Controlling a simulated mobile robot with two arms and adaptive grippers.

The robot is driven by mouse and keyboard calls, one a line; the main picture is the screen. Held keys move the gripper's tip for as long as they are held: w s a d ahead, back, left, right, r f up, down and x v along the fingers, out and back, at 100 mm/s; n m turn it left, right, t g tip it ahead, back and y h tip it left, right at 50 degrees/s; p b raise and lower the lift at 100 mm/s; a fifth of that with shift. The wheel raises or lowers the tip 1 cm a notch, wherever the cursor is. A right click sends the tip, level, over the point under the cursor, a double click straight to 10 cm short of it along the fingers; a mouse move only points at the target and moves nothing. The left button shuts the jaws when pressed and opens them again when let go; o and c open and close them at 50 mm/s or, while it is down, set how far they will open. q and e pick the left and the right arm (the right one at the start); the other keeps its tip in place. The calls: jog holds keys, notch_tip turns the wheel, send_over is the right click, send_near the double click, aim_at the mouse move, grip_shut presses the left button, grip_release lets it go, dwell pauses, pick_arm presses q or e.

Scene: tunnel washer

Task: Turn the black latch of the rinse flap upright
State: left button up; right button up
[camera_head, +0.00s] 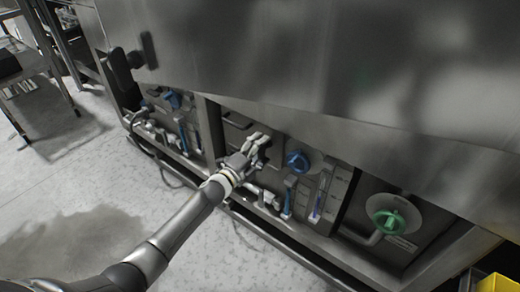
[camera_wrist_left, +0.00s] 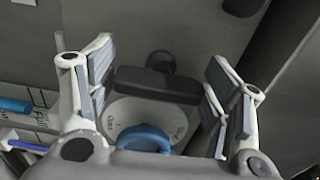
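My left gripper (camera_head: 262,143) reaches to the machine's middle lower bay, just left of a blue knob (camera_head: 297,160). In the left wrist view its fingers (camera_wrist_left: 160,92) are open and spread wide. A black latch (camera_wrist_left: 155,86) shows between them, with its bar lying across the picture and a round black hub (camera_wrist_left: 160,62) behind it. The bar appears apart from both finger pads. I cannot pick out this latch in the head view, where the hand covers that area. A white round plate (camera_wrist_left: 170,118) with a blue handle (camera_wrist_left: 145,138) sits below the bar. My right gripper is not in view.
Blue levers (camera_head: 288,197) and pipes line the lower bays. A green knob (camera_head: 389,221) is at the right. Large black handles (camera_head: 148,50) stick out at the upper left. A steel panel (camera_head: 330,70) overhangs the bays.

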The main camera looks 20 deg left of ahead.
pick_arm(q)
jog(key=shift+o, duration=0.6)
jog(key=v, duration=1.2)
